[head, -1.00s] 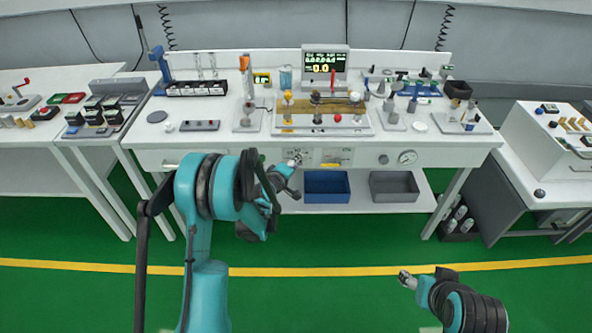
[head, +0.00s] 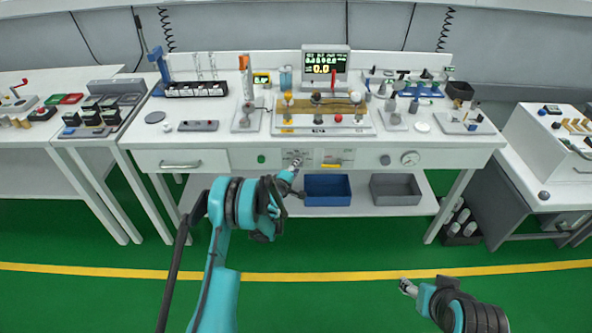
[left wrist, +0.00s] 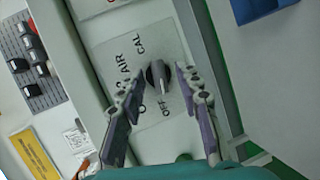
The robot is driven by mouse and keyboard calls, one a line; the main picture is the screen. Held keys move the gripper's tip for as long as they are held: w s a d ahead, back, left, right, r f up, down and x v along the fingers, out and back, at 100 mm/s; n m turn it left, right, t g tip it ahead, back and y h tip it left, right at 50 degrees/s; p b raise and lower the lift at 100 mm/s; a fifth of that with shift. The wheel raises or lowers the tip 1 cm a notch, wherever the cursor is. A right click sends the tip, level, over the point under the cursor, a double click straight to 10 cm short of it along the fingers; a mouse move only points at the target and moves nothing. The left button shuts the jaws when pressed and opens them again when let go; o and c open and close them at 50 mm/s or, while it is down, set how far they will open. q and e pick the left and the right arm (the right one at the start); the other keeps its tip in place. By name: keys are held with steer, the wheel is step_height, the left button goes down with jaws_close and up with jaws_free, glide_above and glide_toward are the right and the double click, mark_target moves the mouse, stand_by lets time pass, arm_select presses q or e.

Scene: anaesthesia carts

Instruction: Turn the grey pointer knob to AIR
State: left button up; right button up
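The grey pointer knob (left wrist: 158,77) is on a pale plate (left wrist: 130,60) lettered OFF, AIR and CAL; another label is partly hidden by a finger. Its pointer seems to face the OFF lettering. My left gripper (left wrist: 152,88) is open, with one finger on each side of the knob; I cannot tell whether either touches it. In the head view, my left gripper (head: 292,170) is at the bench front, in front of the knob's plate (head: 297,155), and hides the knob. My right gripper (head: 405,286) is away from the bench over the green floor; its fingers are too small to read.
The white bench (head: 220,140) carries instruments and a display (head: 325,65). A drawer handle (head: 180,166) is left of the plate; a round gauge (head: 410,158) is to its right. A blue bin (head: 327,190) and a grey bin (head: 395,190) sit below. The floor in front is clear.

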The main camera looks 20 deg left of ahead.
arm_select(q)
steer(key=shift+c, duration=0.2)
steer(key=shift+r, duration=0.1)
jaws_close()
steer(key=shift+m, duration=0.3)
steer(key=m+g+y, duration=0.1)
steer(key=m+y, duration=0.2)
steer(key=m, duration=0.2)
steer(key=d+m+g+y, duration=0.1)
steer(key=m+y, duration=0.3)
steer(key=m, duration=0.1)
steer(key=m+g+y, duration=0.1)
steer(key=m+y, duration=0.3)
steer(key=m, duration=0.1)
steer(key=shift+w+d, duration=0.3)
stand_by(0.5)
steer(key=shift+m, duration=0.3)
stand_by(0.3)
